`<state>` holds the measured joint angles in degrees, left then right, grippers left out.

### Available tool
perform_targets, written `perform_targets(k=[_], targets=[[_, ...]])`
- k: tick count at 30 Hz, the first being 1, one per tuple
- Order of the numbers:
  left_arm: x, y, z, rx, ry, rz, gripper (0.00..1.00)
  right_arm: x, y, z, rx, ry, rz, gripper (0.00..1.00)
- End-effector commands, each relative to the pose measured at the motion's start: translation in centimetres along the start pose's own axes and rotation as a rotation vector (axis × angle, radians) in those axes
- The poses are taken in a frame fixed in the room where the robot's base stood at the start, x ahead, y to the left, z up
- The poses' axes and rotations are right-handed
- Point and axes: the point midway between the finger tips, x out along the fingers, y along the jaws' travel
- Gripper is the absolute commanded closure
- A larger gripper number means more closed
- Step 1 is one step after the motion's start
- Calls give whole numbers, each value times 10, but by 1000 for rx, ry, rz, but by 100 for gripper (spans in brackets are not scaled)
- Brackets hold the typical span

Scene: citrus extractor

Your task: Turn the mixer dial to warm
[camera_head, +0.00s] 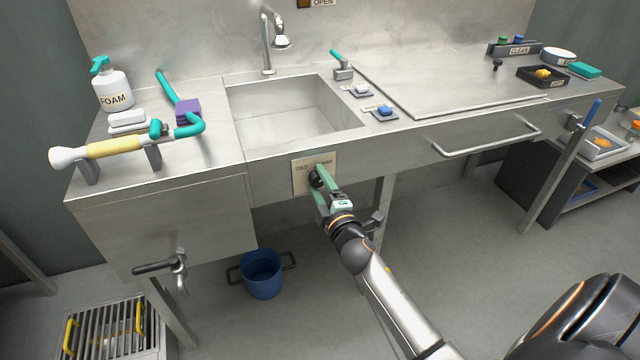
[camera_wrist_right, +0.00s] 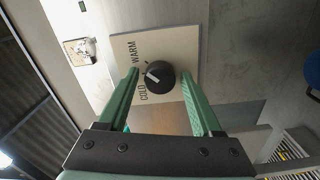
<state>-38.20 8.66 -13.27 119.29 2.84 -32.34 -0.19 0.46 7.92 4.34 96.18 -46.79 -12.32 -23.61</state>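The mixer dial (camera_wrist_right: 160,76) is a round black knob with a white mark, on a pale panel (camera_head: 300,176) on the front of the sink counter. In the right wrist view the panel reads COLD and WARM, and the white mark faces left, roughly between the two words. My right gripper (camera_head: 318,190) is at the dial. In the wrist view its green fingers (camera_wrist_right: 160,76) are open, one on each side of the knob, with a visible gap on both sides. In the head view the gripper partly hides the dial. My left gripper is not in view.
The sink (camera_head: 290,125) is above the panel. A blue bucket (camera_head: 262,275) stands on the floor below, left of my right arm. A lever tap (camera_head: 170,266) sticks out at the lower left. A long drawer handle (camera_head: 485,145) projects on the right.

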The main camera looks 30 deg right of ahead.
Motion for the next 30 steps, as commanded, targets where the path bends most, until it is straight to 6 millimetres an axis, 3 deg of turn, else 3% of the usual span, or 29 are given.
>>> perform_targets(k=[10, 14, 30], targets=[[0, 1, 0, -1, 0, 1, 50, -1, 0, 0, -2, 0, 0, 24], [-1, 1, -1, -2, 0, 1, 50, -11, -1, 0, -2, -1, -2, 24], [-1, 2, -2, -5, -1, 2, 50, -108, -1, 0, -1, -2, -2, 24]])
